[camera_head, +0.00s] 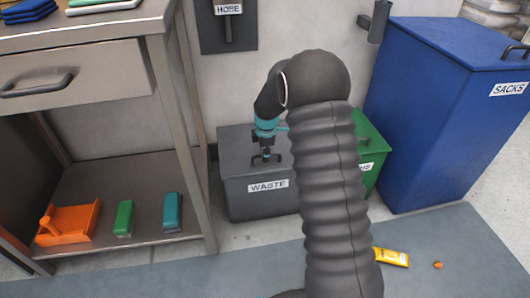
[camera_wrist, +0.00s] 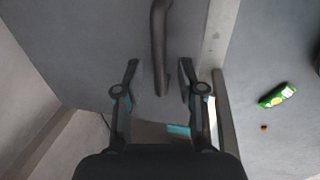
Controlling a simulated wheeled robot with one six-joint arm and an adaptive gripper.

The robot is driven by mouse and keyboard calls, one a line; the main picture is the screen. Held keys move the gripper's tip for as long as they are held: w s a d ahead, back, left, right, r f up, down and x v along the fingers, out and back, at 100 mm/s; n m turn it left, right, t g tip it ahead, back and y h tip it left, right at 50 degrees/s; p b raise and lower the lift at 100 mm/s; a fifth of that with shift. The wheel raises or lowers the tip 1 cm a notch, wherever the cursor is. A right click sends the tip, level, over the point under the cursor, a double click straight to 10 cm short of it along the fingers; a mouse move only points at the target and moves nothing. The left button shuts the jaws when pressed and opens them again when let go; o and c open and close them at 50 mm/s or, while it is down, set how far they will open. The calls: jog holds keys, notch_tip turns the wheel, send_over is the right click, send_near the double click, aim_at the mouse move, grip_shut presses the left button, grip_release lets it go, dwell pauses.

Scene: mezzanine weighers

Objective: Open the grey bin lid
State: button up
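The grey bin (camera_head: 255,200) with a WASTE label stands on the floor against the wall, its grey lid (camera_head: 235,152) down. A dark bar handle (camera_head: 272,161) is on top of the lid, and the lid (camera_wrist: 80,40) and handle (camera_wrist: 159,45) also show in the wrist view. My gripper (camera_head: 266,158) points down over the lid at the handle. In the wrist view my gripper (camera_wrist: 158,72) is open, with one finger on each side of the handle's near end. A gap shows between both fingers and the handle. My arm hides part of the lid's right side in the head view.
A green bin (camera_head: 372,150) stands right of the grey bin, partly behind my arm. A tall blue SACKS bin (camera_head: 425,120) stands further right. A bench (camera_head: 100,60) with a lower shelf is at left. A yellow packet (camera_head: 391,257) and small orange bit (camera_head: 437,265) lie on the floor.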

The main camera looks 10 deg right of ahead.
grip_shut()
jog(key=shift+r, duration=0.15)
